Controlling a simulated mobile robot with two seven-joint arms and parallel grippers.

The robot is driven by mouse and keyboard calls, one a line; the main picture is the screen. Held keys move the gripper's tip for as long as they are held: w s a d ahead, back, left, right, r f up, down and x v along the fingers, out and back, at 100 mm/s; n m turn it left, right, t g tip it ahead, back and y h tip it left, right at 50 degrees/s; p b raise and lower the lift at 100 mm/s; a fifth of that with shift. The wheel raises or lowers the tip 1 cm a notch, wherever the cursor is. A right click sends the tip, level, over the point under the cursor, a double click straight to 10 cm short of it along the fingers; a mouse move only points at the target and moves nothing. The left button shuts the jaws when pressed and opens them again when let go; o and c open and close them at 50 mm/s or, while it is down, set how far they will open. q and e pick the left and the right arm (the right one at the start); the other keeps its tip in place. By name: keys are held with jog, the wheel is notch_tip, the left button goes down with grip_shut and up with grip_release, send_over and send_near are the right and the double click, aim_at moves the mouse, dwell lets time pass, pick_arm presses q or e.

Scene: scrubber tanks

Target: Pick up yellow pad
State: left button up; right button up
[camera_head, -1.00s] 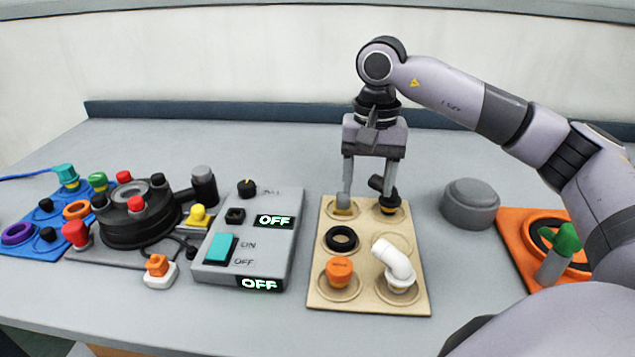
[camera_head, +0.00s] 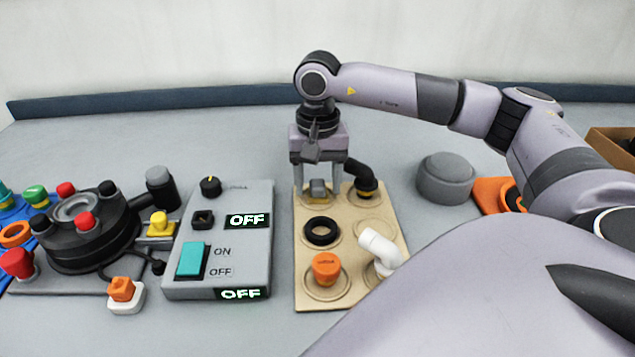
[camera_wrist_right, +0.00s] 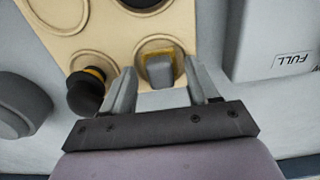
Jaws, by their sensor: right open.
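The yellow pad (camera_head: 318,197) lies in the back left recess of the beige board (camera_head: 311,278), with a grey block on top of it. The pad also shows in the right wrist view (camera_wrist_right: 174,53), a yellow edge around the grey block (camera_wrist_right: 160,70). My right gripper (camera_head: 318,187) points down over it, its two fingers apart on either side of the grey block. In the right wrist view the open fingers (camera_wrist_right: 163,82) flank the block; I see no clear contact. My left gripper is not in view.
The board also holds a black elbow (camera_head: 362,178) close right of the gripper, a black ring (camera_head: 321,231), an orange cap (camera_head: 326,268) and a white elbow (camera_head: 381,249). A grey switch box (camera_head: 229,192) stands left, a grey round lid (camera_head: 446,178) right.

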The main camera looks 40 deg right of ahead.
grip_shut()
notch_tip(320, 180, up, 12)
notch_tip(320, 180, up, 7)
jog(key=p, duration=0.4)
send_over(317, 183)
jog(key=shift+r+p, duration=0.4)
jog(key=shift+r, duration=0.15)
jog(key=c, duration=0.7)
grip_release()
jog(key=c, duration=0.3)
